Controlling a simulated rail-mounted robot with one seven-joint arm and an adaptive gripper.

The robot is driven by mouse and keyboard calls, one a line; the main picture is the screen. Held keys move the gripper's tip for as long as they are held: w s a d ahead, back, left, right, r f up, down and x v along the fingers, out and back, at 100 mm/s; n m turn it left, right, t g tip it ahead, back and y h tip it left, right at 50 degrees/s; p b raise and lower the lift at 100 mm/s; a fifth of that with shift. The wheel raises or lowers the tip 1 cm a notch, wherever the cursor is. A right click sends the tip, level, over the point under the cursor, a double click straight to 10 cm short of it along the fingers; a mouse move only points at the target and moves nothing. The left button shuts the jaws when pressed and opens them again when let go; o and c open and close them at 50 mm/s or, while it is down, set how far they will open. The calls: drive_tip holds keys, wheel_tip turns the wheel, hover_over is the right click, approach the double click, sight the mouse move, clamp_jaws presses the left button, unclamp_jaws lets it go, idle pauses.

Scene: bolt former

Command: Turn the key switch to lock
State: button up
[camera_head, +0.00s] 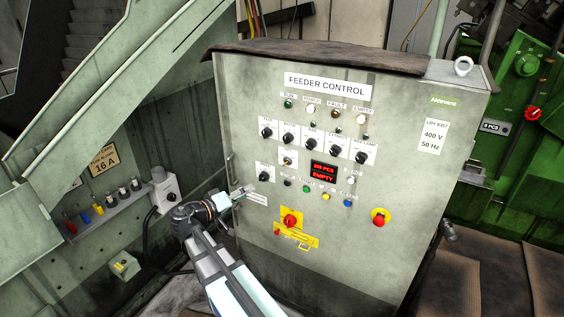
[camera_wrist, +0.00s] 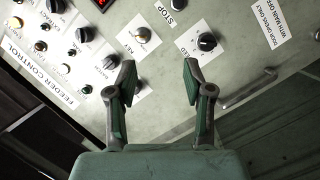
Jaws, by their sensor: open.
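The key switch (camera_head: 288,160) is a small brass-coloured switch on a white plate, on the left half of the feeder control panel. In the wrist view the key switch (camera_wrist: 142,35) shows just beyond and a little left of the gap between my fingertips. My gripper (camera_head: 244,192) is at the panel's left side, lower left of the key switch. In the wrist view my gripper (camera_wrist: 158,70) is open and empty, its two fingers apart and pointing toward the panel. The key's exact turn angle is too small to tell.
A black rotary knob (camera_wrist: 207,42) sits close to the right fingertip; it also shows in the head view (camera_head: 263,176). A row of black knobs (camera_head: 312,142) is above, with a red display (camera_head: 323,172) to the right. A door handle (camera_head: 231,168) lines the left edge.

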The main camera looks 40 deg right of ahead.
drive_tip(key=w+d+r+m+p, duration=0.1)
drive_tip(key=d+p, duration=0.1)
drive_tip(key=d, duration=0.6)
drive_tip(key=d+r+m+h+p, duration=0.1)
drive_tip(key=d+p, duration=0.2)
drive_tip(key=d, duration=0.6)
drive_tip(key=shift+w+d+r+h, duration=0.25)
drive_tip(key=shift+w+d+h, duration=0.05)
drive_tip(key=shift+w, duration=0.1)
drive_tip(key=shift+c, duration=0.4)
clamp_jaws()
